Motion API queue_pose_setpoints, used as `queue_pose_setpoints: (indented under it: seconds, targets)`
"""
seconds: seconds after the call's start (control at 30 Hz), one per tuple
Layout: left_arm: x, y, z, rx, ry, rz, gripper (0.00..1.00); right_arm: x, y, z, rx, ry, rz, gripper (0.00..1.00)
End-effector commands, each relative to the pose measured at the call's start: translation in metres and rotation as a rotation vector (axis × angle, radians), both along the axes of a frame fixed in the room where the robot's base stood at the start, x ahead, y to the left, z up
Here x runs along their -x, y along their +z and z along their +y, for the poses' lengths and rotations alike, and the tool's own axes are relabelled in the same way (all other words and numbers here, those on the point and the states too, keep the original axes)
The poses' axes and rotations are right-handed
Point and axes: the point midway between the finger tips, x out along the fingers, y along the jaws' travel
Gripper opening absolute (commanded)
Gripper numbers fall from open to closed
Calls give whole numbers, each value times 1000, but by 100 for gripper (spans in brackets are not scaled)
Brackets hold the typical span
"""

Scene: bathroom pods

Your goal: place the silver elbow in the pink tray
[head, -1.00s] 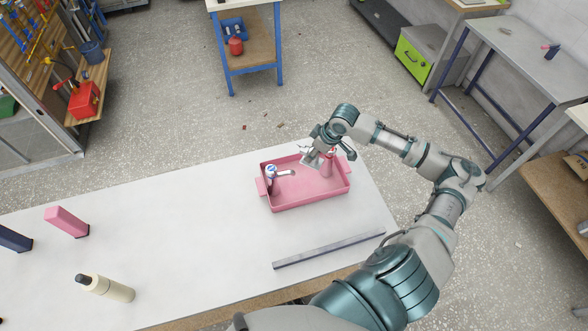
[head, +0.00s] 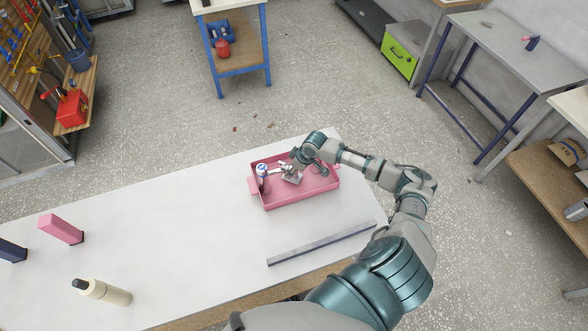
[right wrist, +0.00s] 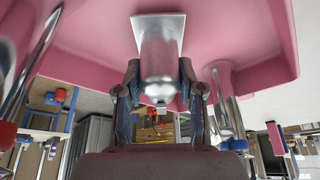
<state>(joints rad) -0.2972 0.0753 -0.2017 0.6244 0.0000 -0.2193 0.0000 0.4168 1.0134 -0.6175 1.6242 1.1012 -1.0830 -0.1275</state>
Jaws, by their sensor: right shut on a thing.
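The silver elbow (head: 291,178) is a shiny metal piece with a square flange, over the pink tray (head: 290,202) in the head view. My right gripper (head: 300,165) is shut on it. In the right wrist view the elbow (right wrist: 162,55) sits between the two fingers (right wrist: 160,88), its flange against or close to the pink tray surface (right wrist: 95,30); I cannot tell whether they touch. A chrome tap with a blue-and-white top (head: 262,170) stands at the tray's left side. My left gripper is not in view.
On the white table (head: 170,230) lie a grey bar (head: 320,243) in front of the tray, a cream bottle (head: 102,291), a pink block (head: 61,228) and a dark blue block (head: 12,248). The table between the blocks and the tray is clear.

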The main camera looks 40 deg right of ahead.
Motion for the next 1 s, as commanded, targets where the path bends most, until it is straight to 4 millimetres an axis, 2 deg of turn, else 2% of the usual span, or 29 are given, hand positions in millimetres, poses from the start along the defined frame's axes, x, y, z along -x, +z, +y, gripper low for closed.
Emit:
queue_pose_setpoints:
  seconds: [0.1,0.3,0.33,0.4,0.43,0.77,0.87,1.0]
  targets:
    - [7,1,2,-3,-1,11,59,3,-7,-2,2,0,4,0]
    - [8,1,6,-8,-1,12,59,3,-8,-4,-2,-1,4,0]
    - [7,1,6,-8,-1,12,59,3,-9,-4,-1,-1,5,43]
    - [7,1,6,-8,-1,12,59,3,-8,-4,-1,-1,5,60]
    - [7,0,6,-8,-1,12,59,3,-8,-4,-1,-1,5,63]
    - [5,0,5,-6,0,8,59,4,-5,-3,1,0,4,63]
    - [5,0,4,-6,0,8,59,7,5,-6,2,-1,3,63]
    - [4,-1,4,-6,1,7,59,17,31,-11,4,0,3,63]
